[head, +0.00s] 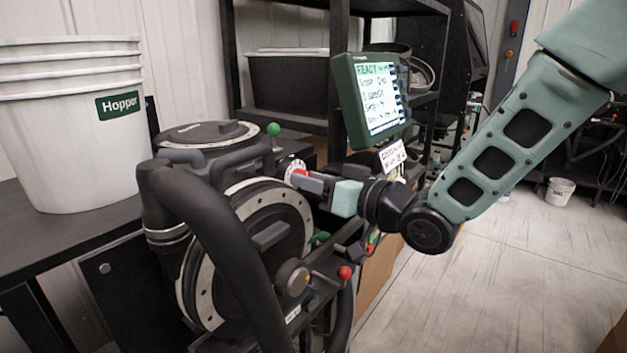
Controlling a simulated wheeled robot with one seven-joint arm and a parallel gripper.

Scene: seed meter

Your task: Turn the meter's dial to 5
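The seed meter (268,225) is a dark machine with a large round side plate edged by a pale bolted ring. A small white dial (295,167) with marks shows at its upper right. My gripper (304,182) is at the dial, with its tip overlapping the dial's lower edge in the picture. A red and grey part shows at the fingertips. I cannot tell whether the fingers touch or hold the dial's knob, or how far apart they are. The dial's setting is too small to read, and part of its face is hidden.
A green-framed screen (378,98) reading READY stands just behind my gripper, with a small white sign (392,155) below it. A thick black hose (225,235) arches in front of the meter. White hopper buckets (72,150) stand at left.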

